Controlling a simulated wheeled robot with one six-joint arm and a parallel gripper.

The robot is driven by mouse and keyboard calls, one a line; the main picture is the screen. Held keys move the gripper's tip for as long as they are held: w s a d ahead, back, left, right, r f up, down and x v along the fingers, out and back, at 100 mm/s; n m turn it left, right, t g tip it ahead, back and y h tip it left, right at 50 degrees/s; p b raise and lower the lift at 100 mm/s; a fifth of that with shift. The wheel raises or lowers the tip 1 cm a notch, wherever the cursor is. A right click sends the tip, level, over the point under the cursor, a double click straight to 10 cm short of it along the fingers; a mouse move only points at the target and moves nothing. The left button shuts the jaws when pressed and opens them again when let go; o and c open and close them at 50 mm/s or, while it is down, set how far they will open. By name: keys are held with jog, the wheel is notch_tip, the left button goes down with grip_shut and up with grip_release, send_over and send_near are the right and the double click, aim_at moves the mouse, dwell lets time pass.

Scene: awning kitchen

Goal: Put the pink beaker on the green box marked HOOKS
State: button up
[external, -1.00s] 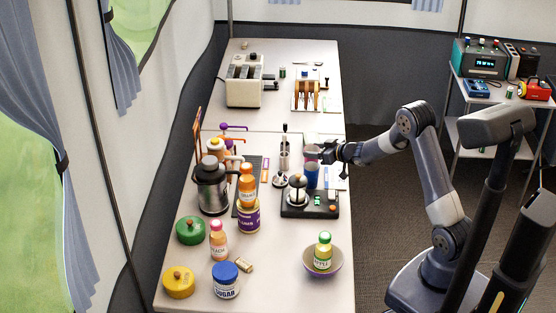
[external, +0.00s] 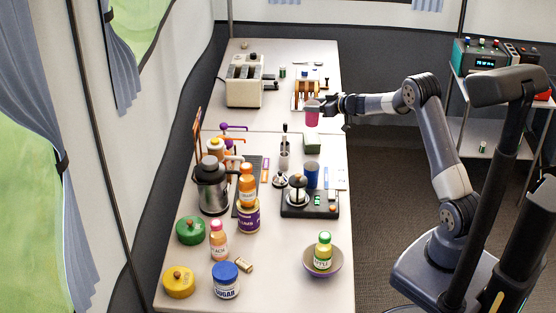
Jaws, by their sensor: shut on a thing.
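My gripper (external: 323,106) is shut on the pink beaker (external: 312,115) and holds it upright, above and beyond the green box. The green box (external: 312,143) is small and sits on the table, nearer the camera than the beaker. Its marking is too small to read. The beaker appears apart from the box, with a gap between them in the picture. My fingertips are small in this view, and the arm reaches in from the right.
A blue cup (external: 312,169) stands just in front of the green box, by a black tray (external: 296,210) with a lidded pot. A toast rack (external: 306,91) stands beyond the beaker. A toaster (external: 245,82) is at the back left. Several jars and bottles crowd the front.

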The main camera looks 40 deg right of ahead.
aim_at(316, 124)
jog(key=shift+w+d+r+p, duration=0.25)
jog(key=shift+w+d+p, duration=0.15)
jog(key=shift+d, duration=0.25)
notch_tip(316, 124, down, 10)
jog(key=shift+w+d+r+b, duration=0.1)
jog(key=shift+b, duration=0.5)
jog(key=shift+f, duration=0.2)
jog(key=o, duration=1.2)
jog(key=shift+r, duration=0.1)
